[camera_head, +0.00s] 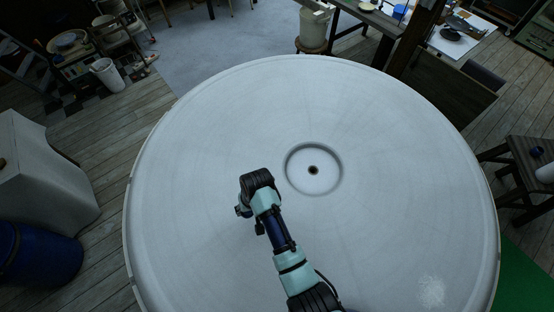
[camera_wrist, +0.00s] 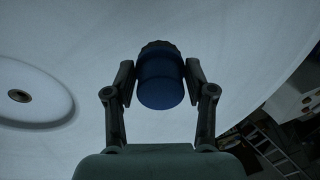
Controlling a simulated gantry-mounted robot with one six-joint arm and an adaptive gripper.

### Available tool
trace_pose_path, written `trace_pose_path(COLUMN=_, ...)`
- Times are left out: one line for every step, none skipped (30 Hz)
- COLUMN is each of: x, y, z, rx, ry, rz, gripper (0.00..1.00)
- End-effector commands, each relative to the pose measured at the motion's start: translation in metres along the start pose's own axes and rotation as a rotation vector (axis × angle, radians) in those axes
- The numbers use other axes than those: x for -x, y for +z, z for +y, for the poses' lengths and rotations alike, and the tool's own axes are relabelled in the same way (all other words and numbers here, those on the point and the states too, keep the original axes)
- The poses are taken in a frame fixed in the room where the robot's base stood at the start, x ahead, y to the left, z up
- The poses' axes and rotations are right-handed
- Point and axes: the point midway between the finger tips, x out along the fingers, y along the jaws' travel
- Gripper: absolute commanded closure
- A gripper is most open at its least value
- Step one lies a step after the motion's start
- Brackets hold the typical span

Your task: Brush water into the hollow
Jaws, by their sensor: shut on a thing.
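A large round pale plaster disc (camera_head: 200,150) fills the middle of the head view. The hollow (camera_head: 325,184) is a shallow round dip with a small dark hole at its centre. In the wrist view, the hollow (camera_wrist: 45,113) lies at the left. My gripper (camera_wrist: 160,82) is shut on a blue cylindrical thing (camera_wrist: 160,92) with a dark ribbed end, between its two fingers. Whether this is a brush cannot be told, as no bristles show. In the head view, my wrist is over the disc, left of the hollow, and hides the fingers and the held thing.
A pale patch (camera_head: 431,291) marks the disc at lower right. A blue barrel (camera_head: 40,256) and a pale block (camera_head: 45,175) stand left of the disc. A dark stool (camera_head: 520,165) is at the right. The disc's surface around the hollow is clear.

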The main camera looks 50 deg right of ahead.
Motion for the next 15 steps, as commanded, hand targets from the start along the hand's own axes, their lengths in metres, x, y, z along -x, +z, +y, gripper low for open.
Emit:
trace_pose_path(x=-0.001, y=-0.014, z=0.030, rx=-0.096, ry=0.024, rz=0.012, gripper=0.73)
trace_pose_path(x=0.002, y=-0.022, z=0.048, rx=-0.159, ry=0.041, rz=0.019, gripper=0.73)
trace_pose_path(x=0.005, y=-0.031, z=0.073, rx=-0.248, ry=0.063, rz=0.025, gripper=0.73)
trace_pose_path(x=0.009, y=-0.036, z=0.093, rx=-0.315, ry=0.080, rz=0.028, gripper=0.73)
trace_pose_path(x=0.013, y=-0.042, z=0.113, rx=-0.383, ry=0.095, rz=0.032, gripper=0.73)
trace_pose_path(x=0.018, y=-0.047, z=0.139, rx=-0.471, ry=0.116, rz=0.033, gripper=0.73)
trace_pose_path(x=0.023, y=-0.049, z=0.158, rx=-0.535, ry=0.129, rz=0.034, gripper=0.73)
trace_pose_path(x=0.027, y=-0.051, z=0.176, rx=-0.595, ry=0.142, rz=0.034, gripper=0.73)
trace_pose_path(x=0.033, y=-0.052, z=0.198, rx=-0.670, ry=0.156, rz=0.033, gripper=0.73)
trace_pose_path(x=0.037, y=-0.053, z=0.213, rx=-0.720, ry=0.165, rz=0.033, gripper=0.73)
trace_pose_path(x=0.041, y=-0.053, z=0.226, rx=-0.765, ry=0.174, rz=0.031, gripper=0.73)
trace_pose_path(x=0.046, y=-0.052, z=0.242, rx=-0.819, ry=0.183, rz=0.028, gripper=0.73)
trace_pose_path(x=0.049, y=-0.051, z=0.252, rx=-0.854, ry=0.188, rz=0.027, gripper=0.73)
trace_pose_path(x=0.052, y=-0.051, z=0.260, rx=-0.882, ry=0.192, rz=0.026, gripper=0.73)
trace_pose_path(x=0.055, y=-0.049, z=0.270, rx=-0.915, ry=0.197, rz=0.024, gripper=0.73)
